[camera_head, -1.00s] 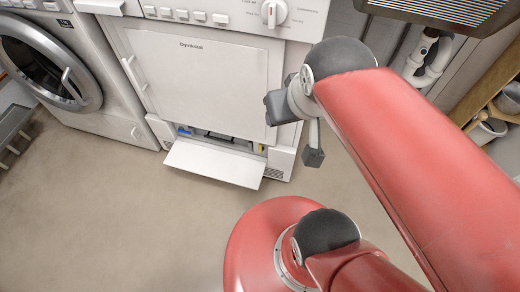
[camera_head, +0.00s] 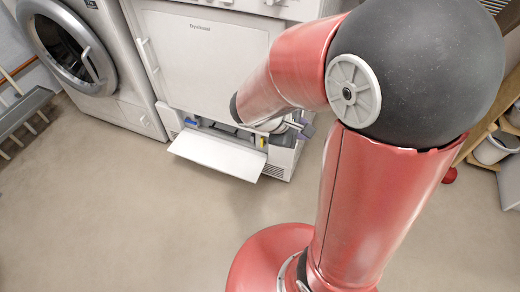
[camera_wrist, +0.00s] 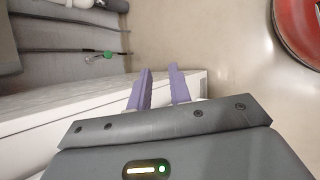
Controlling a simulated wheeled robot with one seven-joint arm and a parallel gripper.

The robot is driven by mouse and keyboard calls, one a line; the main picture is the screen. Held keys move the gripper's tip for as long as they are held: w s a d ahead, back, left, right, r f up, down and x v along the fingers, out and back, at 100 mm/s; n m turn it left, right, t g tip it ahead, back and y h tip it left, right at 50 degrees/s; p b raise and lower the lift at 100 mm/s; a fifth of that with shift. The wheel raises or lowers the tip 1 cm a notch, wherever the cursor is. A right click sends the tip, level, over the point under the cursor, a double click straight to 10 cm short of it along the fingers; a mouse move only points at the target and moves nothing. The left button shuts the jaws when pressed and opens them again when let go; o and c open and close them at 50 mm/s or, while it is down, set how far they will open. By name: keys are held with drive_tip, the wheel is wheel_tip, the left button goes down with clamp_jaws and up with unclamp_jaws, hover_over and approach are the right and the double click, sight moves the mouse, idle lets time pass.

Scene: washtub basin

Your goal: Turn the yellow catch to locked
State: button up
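The yellow catch (camera_head: 257,141) is a small yellow spot at the right end of the open low compartment of the white dryer (camera_head: 208,50). It is too small to tell which way it is turned. The compartment's flap (camera_head: 218,155) hangs open toward the floor. My gripper (camera_head: 304,126) is at the dryer's lower right front corner, a little right of and above the catch, partly hidden by my arm. In the wrist view, its two purple fingers (camera_wrist: 159,82) are apart with nothing between them. The catch cannot be made out in the wrist view.
A grey rack (camera_head: 22,115) is at the far left. Wooden shelving with a bucket (camera_head: 492,150) is at the right. The floor (camera_head: 130,220) in front is clear.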

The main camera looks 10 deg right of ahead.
drive_tip(key=w+a+f+n+t+h+b, duration=0.2)
drive_tip(key=w+a+f+n+t+b, duration=0.15)
drive_tip(key=w+f+n, duration=0.55)
drive_tip(key=n+t+y+b, duration=0.25)
drive_tip(key=n+t, duration=0.25)
drive_tip(key=n, duration=0.4)
approach(262, 142)
drive_tip(key=p, duration=0.1)
drive_tip(key=b+x, duration=0.1)
drive_tip(key=x, duration=0.7)
drive_tip(key=shift+w+f, duration=0.15)
drive_tip(key=shift+f, duration=0.1)
clamp_jaws()
